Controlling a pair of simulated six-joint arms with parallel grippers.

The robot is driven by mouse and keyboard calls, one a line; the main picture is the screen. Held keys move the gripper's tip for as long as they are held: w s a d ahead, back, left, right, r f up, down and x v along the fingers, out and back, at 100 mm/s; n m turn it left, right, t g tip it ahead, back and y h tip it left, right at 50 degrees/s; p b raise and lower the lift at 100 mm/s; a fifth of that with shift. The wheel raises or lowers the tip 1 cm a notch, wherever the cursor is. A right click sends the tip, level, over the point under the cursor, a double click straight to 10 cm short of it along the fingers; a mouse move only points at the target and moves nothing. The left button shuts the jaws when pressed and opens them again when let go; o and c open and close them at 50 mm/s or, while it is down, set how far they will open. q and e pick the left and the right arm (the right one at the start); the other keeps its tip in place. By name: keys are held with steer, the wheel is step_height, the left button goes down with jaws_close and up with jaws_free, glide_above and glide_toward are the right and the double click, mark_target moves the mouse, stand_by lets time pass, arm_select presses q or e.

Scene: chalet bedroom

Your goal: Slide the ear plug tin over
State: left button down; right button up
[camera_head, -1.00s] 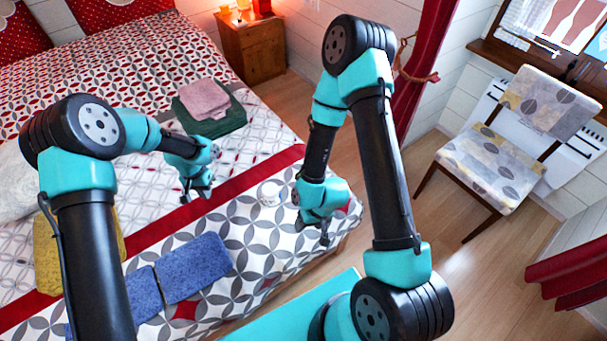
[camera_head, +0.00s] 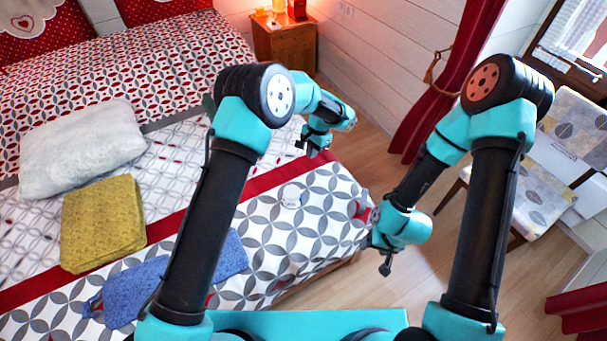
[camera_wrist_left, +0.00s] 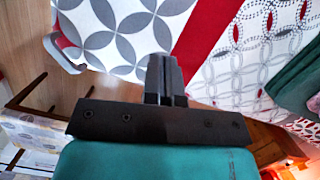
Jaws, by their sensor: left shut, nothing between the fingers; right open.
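The ear plug tin, seen as a small pale round tin (camera_head: 291,194), sits on the patterned bed cover just on the near side of the red stripe in the head view. I cannot make it out in the left wrist view. My left gripper (camera_head: 306,148) is shut and empty, above the bed beyond the tin and slightly to its right, apart from it. Its closed fingers also show in the left wrist view (camera_wrist_left: 165,80). My right gripper (camera_head: 376,244) is open and empty by the bed's right edge, to the right of the tin and apart from it.
Blue folded cloths (camera_head: 136,290), a yellow cloth (camera_head: 103,225) and a white pillow (camera_head: 82,148) lie further left on the bed. A green cloth (camera_wrist_left: 296,82) shows in the left wrist view. A chair (camera_head: 528,195) stands right. The cover around the tin looks clear.

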mark_target(292, 197)
arm_select(q)
steer(key=x, duration=1)
steer(key=shift+s+f, duration=0.1)
steer(key=shift+f, duration=0.1)
steer(key=shift+s+a+r, duration=0.2)
steer(key=shift+s+a, duration=1.1)
steer(key=shift+a, duration=0.2)
